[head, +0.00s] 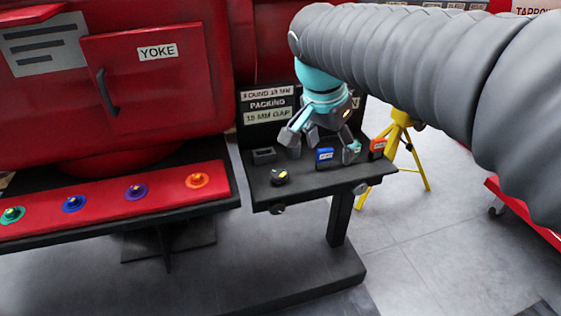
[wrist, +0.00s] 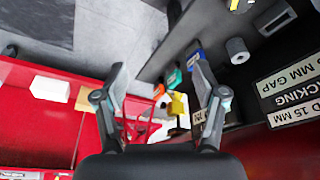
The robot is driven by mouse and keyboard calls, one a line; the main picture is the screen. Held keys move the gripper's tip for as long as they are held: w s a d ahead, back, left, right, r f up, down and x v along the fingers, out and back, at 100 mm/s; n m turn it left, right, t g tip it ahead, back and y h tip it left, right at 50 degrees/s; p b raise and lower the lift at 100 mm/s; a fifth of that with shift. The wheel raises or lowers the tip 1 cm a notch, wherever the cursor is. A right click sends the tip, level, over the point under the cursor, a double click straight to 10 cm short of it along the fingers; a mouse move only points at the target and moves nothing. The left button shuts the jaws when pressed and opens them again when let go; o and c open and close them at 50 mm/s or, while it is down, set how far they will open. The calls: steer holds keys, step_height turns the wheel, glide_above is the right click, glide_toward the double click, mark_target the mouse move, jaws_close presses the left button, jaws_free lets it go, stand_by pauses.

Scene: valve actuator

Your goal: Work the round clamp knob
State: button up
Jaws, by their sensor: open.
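A round black knob with a yellow mark (head: 279,177) sits on the dark bench top (head: 305,182), near its front left. A yellow-marked part at the top edge of the wrist view (wrist: 240,5) looks like the same knob, partly cut off. A smaller dark round knob (head: 278,209) shows at the bench's front edge; I cannot tell which one is the clamp knob. My gripper (head: 320,143) is open and empty over the back of the bench, behind and right of the yellow-marked knob. Its spread fingers show in the wrist view (wrist: 160,82).
A blue block (head: 324,158), an orange-red block (head: 377,147) and a grey box (head: 264,155) are on the bench. A labelled backboard (head: 266,107) stands behind. A red panel (head: 110,200) with several coloured knobs is at left. A yellow tripod (head: 403,135) stands at right.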

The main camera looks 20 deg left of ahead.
mark_target(278, 173)
steer(key=w+a+f+m+h, duration=0.1)
steer(key=w+a+m, duration=0.15)
steer(key=a, duration=1.35)
steer(key=shift+m+h, duration=0.25)
steer(key=shift+h, duration=0.05)
steer(key=x, duration=1.3)
steer(key=shift+s+d+f, duration=0.2)
steer(key=shift+f, duration=0.1)
steer(key=c, duration=1.1)
